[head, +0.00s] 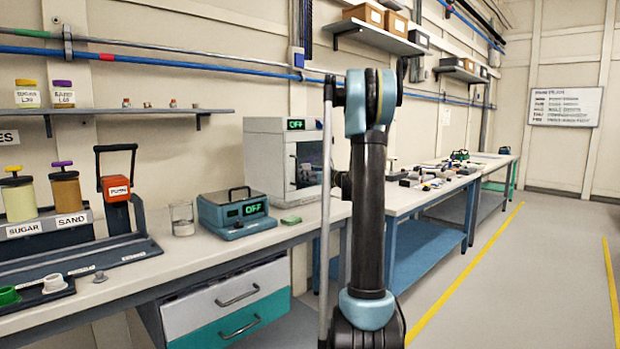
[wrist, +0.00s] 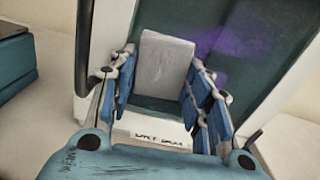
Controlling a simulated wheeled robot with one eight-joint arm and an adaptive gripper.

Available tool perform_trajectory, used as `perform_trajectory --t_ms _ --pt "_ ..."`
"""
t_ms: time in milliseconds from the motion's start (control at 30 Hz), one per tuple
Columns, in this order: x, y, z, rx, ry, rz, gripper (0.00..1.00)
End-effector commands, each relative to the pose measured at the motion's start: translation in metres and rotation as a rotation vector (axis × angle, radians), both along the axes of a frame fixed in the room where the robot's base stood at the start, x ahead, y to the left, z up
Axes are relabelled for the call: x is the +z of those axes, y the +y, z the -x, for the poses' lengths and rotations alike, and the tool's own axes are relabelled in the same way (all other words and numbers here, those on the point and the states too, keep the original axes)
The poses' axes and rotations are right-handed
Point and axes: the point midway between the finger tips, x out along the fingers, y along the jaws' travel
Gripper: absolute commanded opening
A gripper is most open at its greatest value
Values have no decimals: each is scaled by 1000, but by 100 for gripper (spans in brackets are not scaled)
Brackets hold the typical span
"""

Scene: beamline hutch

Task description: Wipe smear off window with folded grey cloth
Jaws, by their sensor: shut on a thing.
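The folded grey cloth (wrist: 163,62) is upright between the blue-padded fingers of my gripper (wrist: 164,88), which is shut on it. The cloth is in front of the dark window (wrist: 262,78) of a white cabinet; I cannot tell whether it touches the glass. A purple smear (wrist: 232,45) shows on the window, to the right of the cloth and near the upper edge of the view. In the head view the window (head: 309,166) is on the cabinet's right side, partly behind my arm. The cloth and most of my gripper are hidden there.
The white cabinet (head: 268,150) has a display reading OFF and stands on a bench. A teal hotplate (head: 232,212), a glass beaker (head: 182,218) and a small green item (head: 291,220) are near it. A second bench (head: 410,196) with scattered items runs further right. The right floor is clear.

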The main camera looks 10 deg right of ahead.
Motion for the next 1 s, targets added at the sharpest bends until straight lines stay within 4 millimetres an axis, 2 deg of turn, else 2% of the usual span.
perform_trajectory --t_ms 367,1000 --pt "0 0 -4 -1 0 0 23" --pt "0 -32 -25 -1 0 0 23"
